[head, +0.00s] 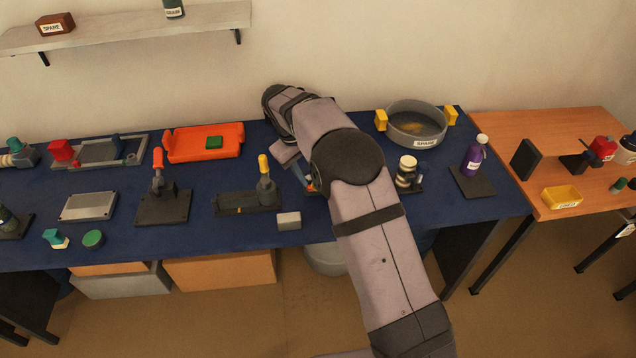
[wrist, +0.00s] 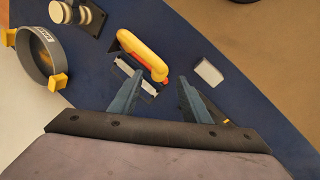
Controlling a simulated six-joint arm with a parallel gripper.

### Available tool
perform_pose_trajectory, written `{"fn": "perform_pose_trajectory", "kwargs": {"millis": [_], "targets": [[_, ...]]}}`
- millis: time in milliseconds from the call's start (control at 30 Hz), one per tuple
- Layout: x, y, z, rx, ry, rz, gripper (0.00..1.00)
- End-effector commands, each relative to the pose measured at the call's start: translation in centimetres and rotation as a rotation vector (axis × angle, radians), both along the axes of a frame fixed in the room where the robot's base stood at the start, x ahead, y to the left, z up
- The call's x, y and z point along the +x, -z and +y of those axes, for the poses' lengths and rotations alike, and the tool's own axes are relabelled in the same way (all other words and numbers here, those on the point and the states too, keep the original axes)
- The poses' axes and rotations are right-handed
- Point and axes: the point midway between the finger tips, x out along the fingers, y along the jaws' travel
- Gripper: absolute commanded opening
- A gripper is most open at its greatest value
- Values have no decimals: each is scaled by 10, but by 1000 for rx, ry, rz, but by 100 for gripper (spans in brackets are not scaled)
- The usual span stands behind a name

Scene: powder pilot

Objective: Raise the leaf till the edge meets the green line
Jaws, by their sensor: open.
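My gripper (wrist: 160,84) is open and empty in the wrist view, its two blue-grey fingers apart. Just past the fingertips is a device with a thick yellow handle (wrist: 142,52), a red part and a pale plate (wrist: 124,67); this plate may be the leaf, but I cannot tell. The device looks apart from the fingers, though one finger partly overlaps it. In the head view, my arm hides most of this spot; only a small orange-red bit (head: 311,184) shows by the fingers. I cannot make out a green line in either view.
A pale block (head: 288,221) sits near the front edge, close to a yellow-handled clamp (head: 263,182). A grey sieve pan (head: 417,128) and a jar on a stand (head: 406,172) are to the right. An orange tray (head: 203,143) lies left at the back.

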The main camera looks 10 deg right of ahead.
Motion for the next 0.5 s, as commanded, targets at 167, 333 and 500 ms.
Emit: {"fn": "perform_pose_trajectory", "kwargs": {"millis": [167,333,500], "targets": [[1,17,-6,-1,2,5,43],[5,38,-12,0,2,5,43],[8,55,-16,0,2,3,43]]}}
